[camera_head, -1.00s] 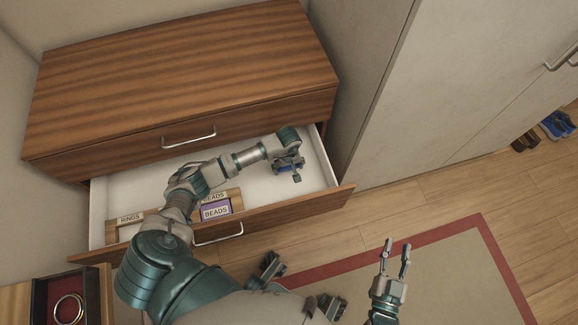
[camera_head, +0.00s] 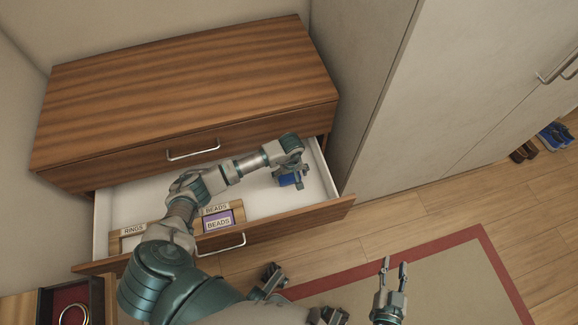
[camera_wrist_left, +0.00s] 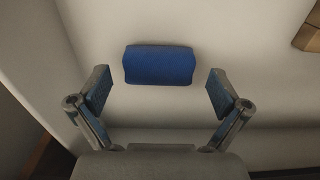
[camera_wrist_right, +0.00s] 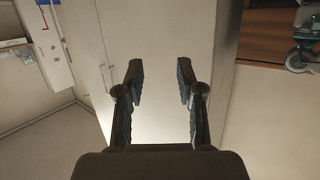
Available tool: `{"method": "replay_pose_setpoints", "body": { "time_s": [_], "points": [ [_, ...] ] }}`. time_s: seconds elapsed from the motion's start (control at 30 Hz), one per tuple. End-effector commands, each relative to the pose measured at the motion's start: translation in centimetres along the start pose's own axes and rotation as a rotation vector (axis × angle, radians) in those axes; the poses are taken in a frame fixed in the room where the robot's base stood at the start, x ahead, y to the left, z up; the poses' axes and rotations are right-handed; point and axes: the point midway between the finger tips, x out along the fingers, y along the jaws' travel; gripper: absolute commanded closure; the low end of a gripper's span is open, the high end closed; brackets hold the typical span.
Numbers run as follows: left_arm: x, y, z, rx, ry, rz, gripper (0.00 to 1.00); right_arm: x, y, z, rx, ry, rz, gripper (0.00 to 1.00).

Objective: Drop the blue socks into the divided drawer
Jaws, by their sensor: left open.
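The blue socks (camera_wrist_left: 160,65), a rolled bundle, show in the left wrist view against the white floor of the open drawer. Both fingers are apart from them, one on each side. I cannot tell whether they rest on the floor or are just above it. In the head view the blue socks (camera_head: 290,180) are at the drawer's right end, partly covered by my left gripper (camera_head: 294,172). My left gripper is open. The divided drawer (camera_head: 270,206) is pulled out below the dresser top. My right gripper (camera_head: 394,264) is open and empty over the rug.
Labelled compartments for rings (camera_head: 133,231) and beads (camera_head: 218,222) fill the drawer's front left. A box with gold rings (camera_head: 74,314) stands at bottom left. A pale cabinet (camera_head: 440,100) rises close to the drawer's right. Shoes (camera_head: 553,135) are on the floor far right.

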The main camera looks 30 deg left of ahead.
Motion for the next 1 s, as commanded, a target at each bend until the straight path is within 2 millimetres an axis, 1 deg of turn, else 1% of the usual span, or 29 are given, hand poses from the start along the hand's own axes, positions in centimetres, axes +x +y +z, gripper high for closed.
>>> {"method": "replay_pose_setpoints", "body": {
  "time_s": [0.03, 0.13, 0.3, 0.4, 0.57, 1.0],
  "points": [
    [-2.0, 0.1, -0.3, 0.002, 0.008, 0.006, 0.0, -0.4, 0.2, 0.3, -0.003, -0.051, 0.005, 0.63],
    [-4.5, 0.1, -0.2, 0.001, 0.007, 0.005, 0.0, -1.0, 0.5, 2.0, -0.005, -0.164, 0.013, 0.63],
    [-7.5, 0.0, -0.2, 0.001, 0.003, 0.002, 0.0, -2.2, 0.9, 4.2, -0.006, -0.31, 0.022, 0.63],
    [-8.6, 0.1, -0.1, 0.001, 0.001, 0.0, 0.0, -2.7, 1.0, 5.0, -0.006, -0.359, 0.026, 0.63],
    [-9.3, 0.0, -0.1, 0.0, -0.001, -0.001, 0.0, -3.1, 1.1, 5.6, -0.006, -0.395, 0.029, 0.63],
    [-9.3, 0.0, 0.0, 0.0, -0.001, -0.001, 0.0, -3.0, 1.1, 5.8, -0.005, -0.4, 0.029, 0.63]
  ]
}}
